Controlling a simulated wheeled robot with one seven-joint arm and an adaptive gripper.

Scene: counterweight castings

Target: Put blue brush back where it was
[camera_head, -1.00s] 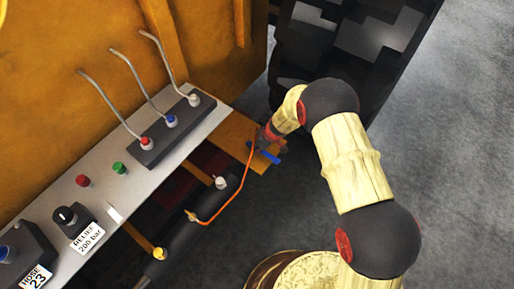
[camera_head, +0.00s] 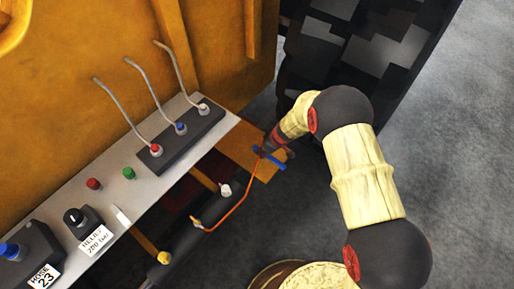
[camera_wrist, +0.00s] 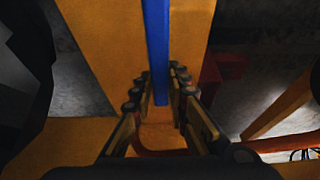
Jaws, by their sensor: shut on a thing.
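The blue brush (camera_head: 268,158) shows in the head view as a short blue bar at my gripper (camera_head: 273,150), over an orange-yellow plate (camera_head: 240,143) at the right end of the grey panel. In the wrist view the blue brush (camera_wrist: 157,45) is a long blue bar running from the top edge down between the fingers. My gripper (camera_wrist: 159,88) is shut on it. The brush's bristles cannot be made out. Whether the brush touches the plate cannot be told.
The grey panel (camera_head: 150,165) carries levers and knobs at left. An orange hose (camera_head: 238,205) runs from near my gripper to a dark cylinder (camera_head: 185,235). A dark blocky tyre-like mass (camera_head: 385,50) stands behind the arm. Grey floor (camera_head: 470,150) is clear at right.

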